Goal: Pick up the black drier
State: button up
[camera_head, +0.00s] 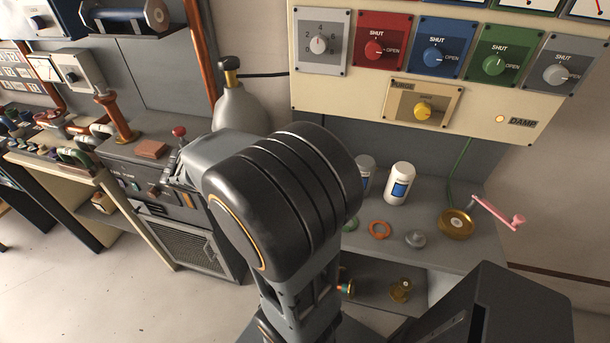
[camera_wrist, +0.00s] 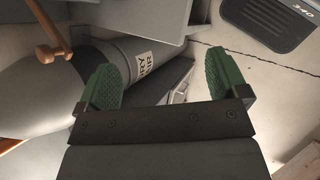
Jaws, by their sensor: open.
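I cannot make out a black drier for certain in either view. In the head view my arm hides the gripper and part of the bench.
An orange ring (camera_head: 379,229), a grey knob-like part (camera_head: 415,238) and a brass wheel (camera_head: 456,224) lie on the bench. A pink handle (camera_head: 500,212) sticks out at right. A grey gas bottle (camera_head: 240,108) stands behind my arm. Floor at lower left is clear.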

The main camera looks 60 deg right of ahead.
jog(key=shift+o, duration=0.6)
jog(key=w+d+n+g+h+p, duration=0.1)
jog(key=d+n+g+h, duration=0.2)
jog(key=d, duration=0.8)
jog(key=n+h, duration=0.2)
jog(key=shift+w+d+n+g, duration=0.2)
jog(key=shift+d+n+g, duration=0.1)
jog(key=shift+d+n, duration=0.1)
jog(key=p+x, duration=0.2)
jog(key=x, duration=1.2)
jog(key=shift+w+d+r, duration=0.15)
jog(key=shift+c, duration=0.5)
jog(key=shift+h, duration=0.3)
jog(key=c, duration=1.5)
jog(key=shift+o, duration=0.2)
jog(key=shift+r, duration=0.1)
